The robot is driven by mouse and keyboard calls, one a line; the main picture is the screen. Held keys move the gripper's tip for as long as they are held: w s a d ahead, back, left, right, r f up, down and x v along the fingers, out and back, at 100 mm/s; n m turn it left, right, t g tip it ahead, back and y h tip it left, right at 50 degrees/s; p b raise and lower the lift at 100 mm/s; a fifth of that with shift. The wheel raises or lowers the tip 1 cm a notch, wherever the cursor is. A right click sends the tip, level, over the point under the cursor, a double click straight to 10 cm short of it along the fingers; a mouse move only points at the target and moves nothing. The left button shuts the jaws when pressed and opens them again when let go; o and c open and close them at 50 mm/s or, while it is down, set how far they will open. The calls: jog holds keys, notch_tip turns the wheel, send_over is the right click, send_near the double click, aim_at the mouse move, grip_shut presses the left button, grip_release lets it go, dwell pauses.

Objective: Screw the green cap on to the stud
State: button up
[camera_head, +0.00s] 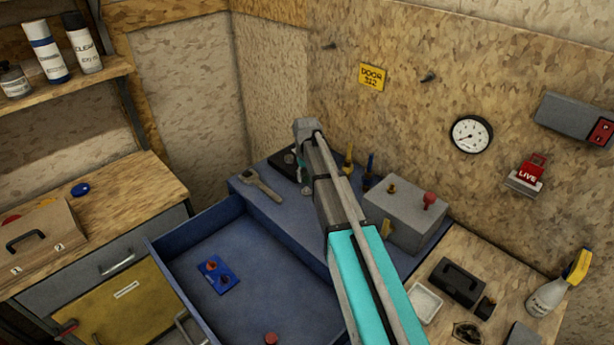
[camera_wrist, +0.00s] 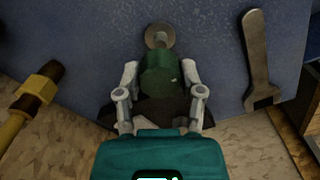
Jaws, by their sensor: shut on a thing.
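The green cap (camera_wrist: 160,75) shows in the wrist view between the two fingers of my gripper (camera_wrist: 160,85), which is shut on it. Just beyond the cap, at the top middle, is a round metal stud end (camera_wrist: 160,36) on the blue surface (camera_wrist: 215,40). The cap's far edge overlaps the near part of the stud in the picture; I cannot tell whether they touch or whether the thread has engaged.
A wrench (camera_head: 262,185) lies on the blue top; it also shows at right in the wrist view (camera_wrist: 258,60). A brass-coloured fitting (camera_wrist: 38,88) stands at left there. A grey box (camera_head: 405,212) with a red knob stands right of my arm. An open blue drawer (camera_head: 250,265) is in front.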

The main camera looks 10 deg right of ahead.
aim_at(306, 188)
jog(key=shift+f+b, duration=0.8)
jog(key=shift+f, duration=0.3)
jog(key=shift+f+b, duration=1.15)
jog(key=shift+f, duration=0.05)
dwell(1.0)
jog(key=o, duration=0.5)
jog(key=c, duration=0.5)
